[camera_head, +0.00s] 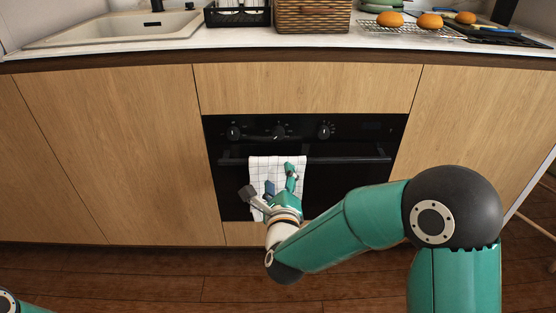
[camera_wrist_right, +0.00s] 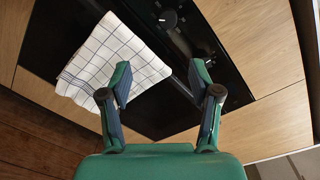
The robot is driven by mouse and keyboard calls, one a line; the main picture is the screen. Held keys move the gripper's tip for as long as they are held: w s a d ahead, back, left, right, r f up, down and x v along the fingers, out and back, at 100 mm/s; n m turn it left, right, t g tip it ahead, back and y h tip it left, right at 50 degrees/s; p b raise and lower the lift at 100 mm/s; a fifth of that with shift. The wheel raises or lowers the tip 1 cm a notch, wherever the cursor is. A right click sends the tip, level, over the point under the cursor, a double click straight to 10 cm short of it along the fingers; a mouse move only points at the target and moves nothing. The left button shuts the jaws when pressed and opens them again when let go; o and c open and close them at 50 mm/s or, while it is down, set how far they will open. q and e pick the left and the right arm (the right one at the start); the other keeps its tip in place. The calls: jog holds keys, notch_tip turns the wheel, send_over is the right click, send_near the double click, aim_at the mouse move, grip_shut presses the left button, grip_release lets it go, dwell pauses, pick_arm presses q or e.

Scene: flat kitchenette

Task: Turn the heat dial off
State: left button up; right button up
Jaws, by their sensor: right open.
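The black oven (camera_head: 220,170) is built into the wooden cabinets. Its panel carries a left dial (camera_head: 234,133), a middle dial (camera_head: 279,132) and a right dial (camera_head: 325,131); which one is the heat dial I cannot tell. My right gripper (camera_head: 268,181) is open and empty, in front of the oven door and below the dials, apart from them. In the right wrist view a dial (camera_wrist_right: 168,18) shows at the top, beyond the open fingers (camera_wrist_right: 160,74). My left gripper is not in view.
A white checked towel (camera_head: 260,166) hangs over the oven handle (camera_head: 340,160), behind my right gripper. The counter (camera_head: 235,42) above holds a sink (camera_head: 120,29), a wicker basket (camera_head: 312,16) and orange round items on a rack (camera_head: 390,19). The floor in front is clear.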

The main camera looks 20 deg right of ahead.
jog(key=m, duration=0.1)
pick_arm(q)
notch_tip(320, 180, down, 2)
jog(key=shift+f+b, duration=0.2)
jog(key=shift+b, duration=0.6)
pick_arm(e)
send_near(279, 136)
jog(key=x, duration=0.9)
jog(key=c, duration=1.1)
